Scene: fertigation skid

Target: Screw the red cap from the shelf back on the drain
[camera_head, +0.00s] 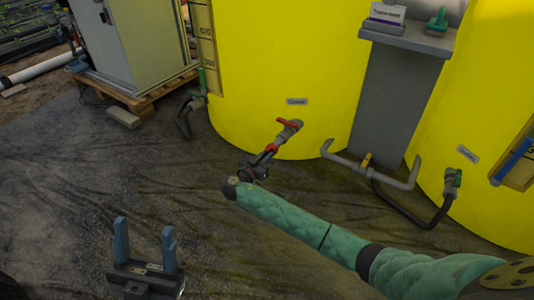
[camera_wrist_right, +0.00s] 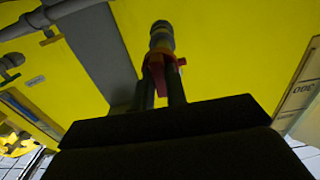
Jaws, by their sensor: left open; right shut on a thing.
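The drain (camera_head: 293,128) is a grey pipe stub with a red lever, low on the large yellow tank. It also shows in the right wrist view (camera_wrist_right: 161,38). My right gripper (camera_head: 266,154) is shut on the red cap (camera_head: 271,148), in front of the drain's mouth. In the right wrist view, red shows between and beside the dark fingers (camera_wrist_right: 163,92), in line with the pipe. Cap and lever overlap there, so I cannot tell whether the cap touches the drain. My left gripper (camera_head: 145,243) is open and empty, its blue fingers upright above the floor.
The grey shelf (camera_head: 407,39) at the top right holds a labelled box (camera_head: 387,14) and a green valve-like part (camera_head: 437,20). Grey pipes with a black hose (camera_head: 420,218) lie right of the drain. A cabinet stands on a pallet (camera_head: 150,97) at left. The floor between is clear.

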